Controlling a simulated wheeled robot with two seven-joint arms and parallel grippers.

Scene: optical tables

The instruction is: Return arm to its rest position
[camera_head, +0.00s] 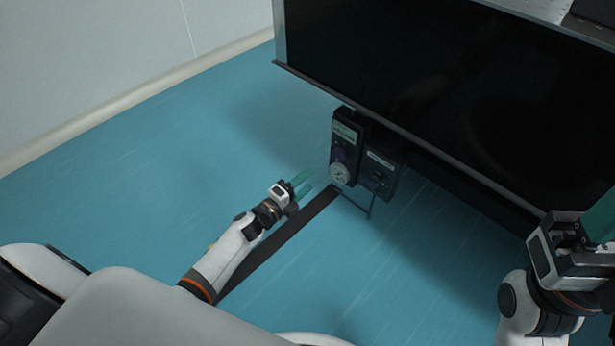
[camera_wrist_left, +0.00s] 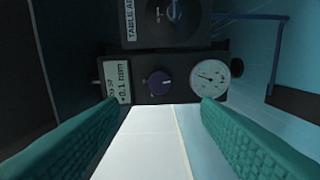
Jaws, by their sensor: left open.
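My left gripper (camera_head: 301,184) is in the head view, at the end of the arm that comes in from the lower left. Its green fingers are apart with nothing between them, and they point toward a dark control box (camera_head: 345,150) under the table. The fingers appear apart from the box. My right gripper (camera_head: 590,238) is at the right edge, its fingers partly cut off.
A second dark box (camera_head: 379,173) hangs beside the first. The large dark table (camera_head: 430,75) fills the upper right. A thin blue bracket (camera_head: 369,206) and a dark strip (camera_head: 300,222) are near the floor. The blue floor (camera_head: 200,150) on the left is clear up to the wall (camera_head: 90,60).

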